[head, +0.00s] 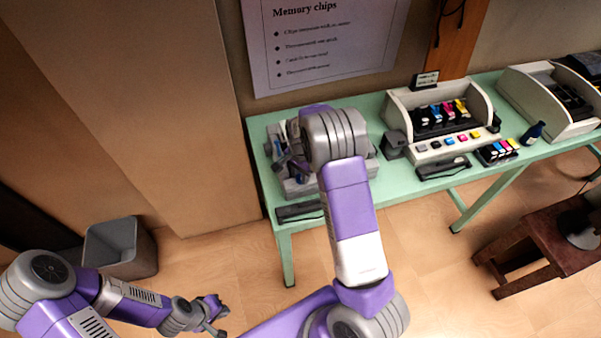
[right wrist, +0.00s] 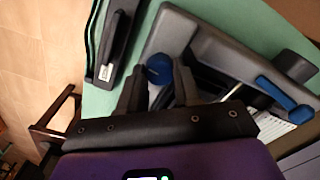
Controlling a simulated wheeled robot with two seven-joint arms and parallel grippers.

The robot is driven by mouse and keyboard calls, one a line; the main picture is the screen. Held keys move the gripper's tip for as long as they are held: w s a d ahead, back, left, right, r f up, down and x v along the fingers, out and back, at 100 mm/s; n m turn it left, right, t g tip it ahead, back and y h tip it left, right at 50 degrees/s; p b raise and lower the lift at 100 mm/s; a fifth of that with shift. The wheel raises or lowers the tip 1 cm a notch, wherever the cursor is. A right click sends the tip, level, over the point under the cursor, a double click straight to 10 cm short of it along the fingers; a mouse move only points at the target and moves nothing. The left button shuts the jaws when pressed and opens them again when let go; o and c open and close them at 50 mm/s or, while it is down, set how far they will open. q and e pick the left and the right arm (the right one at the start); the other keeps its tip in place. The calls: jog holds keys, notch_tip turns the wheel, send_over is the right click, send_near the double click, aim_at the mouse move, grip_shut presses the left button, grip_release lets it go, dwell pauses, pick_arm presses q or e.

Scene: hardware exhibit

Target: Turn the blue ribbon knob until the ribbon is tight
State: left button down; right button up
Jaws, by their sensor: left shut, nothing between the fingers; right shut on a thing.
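The blue ribbon knob (right wrist: 158,67) is a round blue piece at the near corner of a grey device (right wrist: 205,40) in the right wrist view. My right gripper (right wrist: 160,82) has its two dark fingers on either side of the knob and is shut on it. In the head view the grey device (head: 299,187) stands at the left end of the green table, largely covered by my right arm, and I cannot make out the knob there. My left gripper (head: 217,313) is shut and empty, low over the floor, away from the table. The ribbon's tightness cannot be judged.
A blue lever (right wrist: 277,92) lies on the device's other side. A dark bar-shaped object (head: 299,211) lies at the front edge of the green table (head: 400,180). An open printer (head: 440,110) with colour cartridges stands to the right. A grey bin (head: 120,248) and a wooden stool (head: 540,235) stand on the floor.

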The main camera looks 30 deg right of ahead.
jog(key=shift+w+r, duration=0.1)
dwell(0.3)
jog(key=o, duration=0.8)
jog(key=shift+c, duration=0.2)
notch_tip(320, 180, up, 8)
jog(key=shift+f+p, duration=0.2)
jog(key=shift+p, duration=0.25)
jog(key=shift+f, duration=0.1)
